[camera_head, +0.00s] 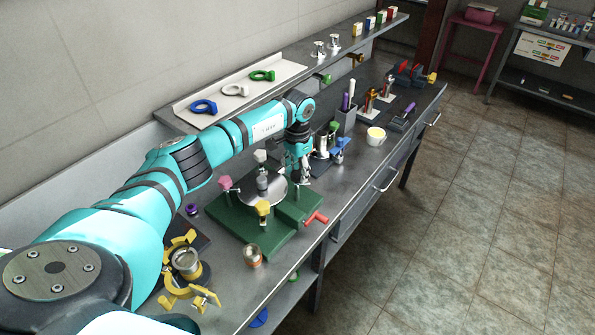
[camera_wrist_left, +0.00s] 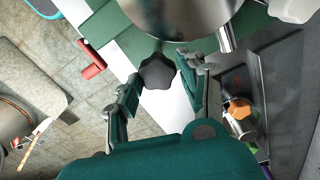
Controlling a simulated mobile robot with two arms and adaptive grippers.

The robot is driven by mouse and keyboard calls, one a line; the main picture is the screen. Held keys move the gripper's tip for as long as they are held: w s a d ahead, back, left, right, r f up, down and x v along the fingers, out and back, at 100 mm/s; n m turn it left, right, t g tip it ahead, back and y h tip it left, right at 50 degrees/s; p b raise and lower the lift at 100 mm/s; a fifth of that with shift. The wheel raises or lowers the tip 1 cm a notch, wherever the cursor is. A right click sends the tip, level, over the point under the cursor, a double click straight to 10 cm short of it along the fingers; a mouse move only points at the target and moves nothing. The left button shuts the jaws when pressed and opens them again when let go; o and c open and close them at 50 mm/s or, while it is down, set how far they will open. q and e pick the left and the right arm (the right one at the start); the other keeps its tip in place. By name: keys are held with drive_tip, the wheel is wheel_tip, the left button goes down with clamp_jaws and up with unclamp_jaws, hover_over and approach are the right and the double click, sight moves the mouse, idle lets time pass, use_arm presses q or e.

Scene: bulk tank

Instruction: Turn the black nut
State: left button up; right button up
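The black nut (camera_wrist_left: 158,72) is a dark lobed knob beside a round metal plate (camera_wrist_left: 180,12) in the left wrist view. In the head view I cannot make it out behind my left gripper (camera_head: 303,176), which points down at the right back of the green fixture (camera_head: 232,232). In the left wrist view my left gripper (camera_wrist_left: 160,76) is open, with one finger on each side of the nut. The fingertips are very near its sides; I cannot tell whether they touch. My right gripper is not in view.
Pink (camera_head: 225,183), yellow (camera_head: 263,208) and white (camera_head: 260,156) knobs stand around the plate. A red handle (camera_head: 316,218) sticks out at the front. A white cup (camera_head: 375,137) and a holder (camera_head: 345,115) stand farther right. A shelf with coloured rings runs behind the arm.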

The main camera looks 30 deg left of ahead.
sight(298, 173)
use_arm(q)
drive_tip(key=shift+o, duration=1.2)
drive_tip(key=shift+s+f, duration=0.1)
wheel_tip(298, 173, up, 12)
